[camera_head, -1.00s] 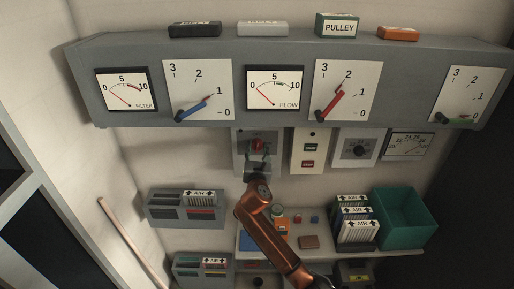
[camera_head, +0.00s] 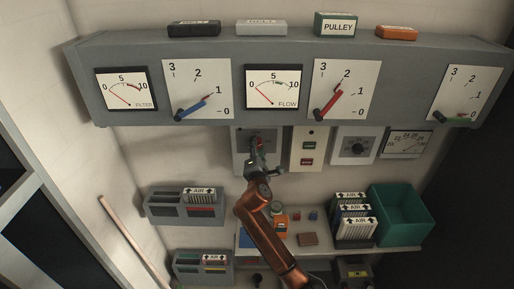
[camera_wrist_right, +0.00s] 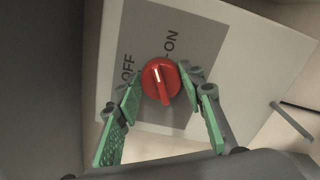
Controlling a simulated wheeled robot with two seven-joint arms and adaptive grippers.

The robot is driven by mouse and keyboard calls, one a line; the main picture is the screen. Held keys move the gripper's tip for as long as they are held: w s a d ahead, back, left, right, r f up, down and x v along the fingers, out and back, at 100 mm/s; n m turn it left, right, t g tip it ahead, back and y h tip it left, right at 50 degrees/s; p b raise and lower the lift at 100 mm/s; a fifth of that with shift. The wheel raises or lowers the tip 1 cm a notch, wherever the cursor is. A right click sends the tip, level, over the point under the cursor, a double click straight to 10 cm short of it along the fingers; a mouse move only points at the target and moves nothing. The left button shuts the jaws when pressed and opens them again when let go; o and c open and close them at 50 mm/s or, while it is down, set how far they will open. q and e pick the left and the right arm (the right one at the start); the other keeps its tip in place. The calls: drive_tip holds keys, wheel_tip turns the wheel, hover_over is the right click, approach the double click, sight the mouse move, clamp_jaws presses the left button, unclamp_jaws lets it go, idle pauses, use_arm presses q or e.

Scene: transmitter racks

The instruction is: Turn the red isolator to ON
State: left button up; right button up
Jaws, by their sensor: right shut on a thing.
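The red isolator (camera_wrist_right: 161,80) is a round red knob with a raised grip and a white mark, on a grey plate (camera_wrist_right: 200,35) lettered OFF and ON. In the right wrist view the white mark points up the picture, between the two words. My right gripper (camera_wrist_right: 163,76) has its green-padded fingers on both sides of the knob and is shut on it. In the head view this gripper (camera_head: 260,150) covers most of the knob below the gauge shelf. My left gripper is not in view.
A cream box with two push buttons (camera_head: 309,137) and a dial box (camera_head: 352,158) hang to the right of the isolator. The gauge shelf (camera_head: 230,120) overhangs above. Below are a shelf with card racks (camera_head: 355,225), small parts and a green bin (camera_head: 400,217).

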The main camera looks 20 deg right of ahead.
drive_tip(key=m, duration=0.3)
drive_tip(key=m+b, duration=0.1)
drive_tip(key=m, duration=0.1)
drive_tip(key=shift+f+m, duration=0.2)
drive_tip(key=shift+m, duration=0.2)
drive_tip(key=shift+b, duration=0.3)
drive_tip(key=o, duration=1.1)
drive_tip(key=v, duration=1.2)
drive_tip(key=shift+r, duration=0.1)
